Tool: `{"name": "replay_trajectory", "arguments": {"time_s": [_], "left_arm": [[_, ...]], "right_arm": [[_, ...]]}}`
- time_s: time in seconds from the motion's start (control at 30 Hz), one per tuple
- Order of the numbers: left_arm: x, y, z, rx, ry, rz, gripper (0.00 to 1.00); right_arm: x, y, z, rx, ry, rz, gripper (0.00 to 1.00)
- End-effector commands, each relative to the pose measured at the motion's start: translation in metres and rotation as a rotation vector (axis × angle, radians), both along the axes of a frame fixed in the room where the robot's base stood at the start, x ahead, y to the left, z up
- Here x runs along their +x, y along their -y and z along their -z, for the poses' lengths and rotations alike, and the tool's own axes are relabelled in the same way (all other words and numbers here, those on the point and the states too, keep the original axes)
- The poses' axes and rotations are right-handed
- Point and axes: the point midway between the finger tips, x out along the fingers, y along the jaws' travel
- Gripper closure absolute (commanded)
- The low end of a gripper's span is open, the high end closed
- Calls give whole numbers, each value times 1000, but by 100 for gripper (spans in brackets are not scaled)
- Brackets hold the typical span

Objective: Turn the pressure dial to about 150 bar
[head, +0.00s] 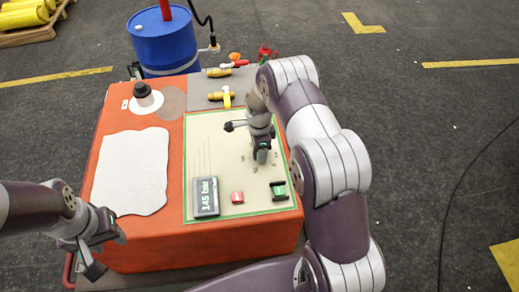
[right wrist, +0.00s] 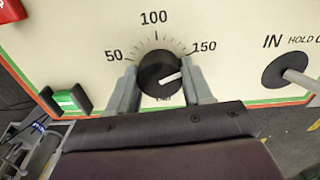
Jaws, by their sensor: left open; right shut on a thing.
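The pressure dial (right wrist: 158,66) is a round black knob with a white pointer line, set in a scale marked 50, 100 and 150. Its pointer aims right and slightly up, just below the 150 label. My right gripper (right wrist: 163,84) is shut on the dial, one finger on each side; it also shows over the panel in the head view (head: 262,152), where it hides the dial. The display (head: 206,197) on the cream panel (head: 210,150) reads 145 bar. My left gripper (head: 103,252) is open and empty at the orange cabinet's front left.
A red button (head: 237,197) and a green switch (head: 279,190) sit on the panel. A black-knobbed lever (right wrist: 285,72) labelled IN and HOLD is beside the dial. A white pad (head: 130,170) lies left; yellow fittings (head: 220,96) and a blue barrel (head: 165,48) are behind.

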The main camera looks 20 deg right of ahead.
Motion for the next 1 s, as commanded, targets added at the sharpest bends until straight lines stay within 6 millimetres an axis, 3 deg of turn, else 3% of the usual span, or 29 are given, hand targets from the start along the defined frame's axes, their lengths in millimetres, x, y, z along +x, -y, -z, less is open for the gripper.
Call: {"name": "replay_trajectory", "arguments": {"time_s": [0.17,0.2,0.27,0.63,1.0], "left_arm": [[0,0,0,0,0,0,56],[0,0,0,0,0,0,56],[0,0,0,0,0,0,56],[0,0,1,0,0,0,56],[0,0,7,0,0,0,56]], "right_arm": [[2,1,-2,-1,6,-1,80],[2,1,-2,-1,6,-1,43],[2,1,-2,-1,6,-1,24],[2,0,-9,-1,5,-1,24],[3,1,-101,-1,7,-1,24]]}}
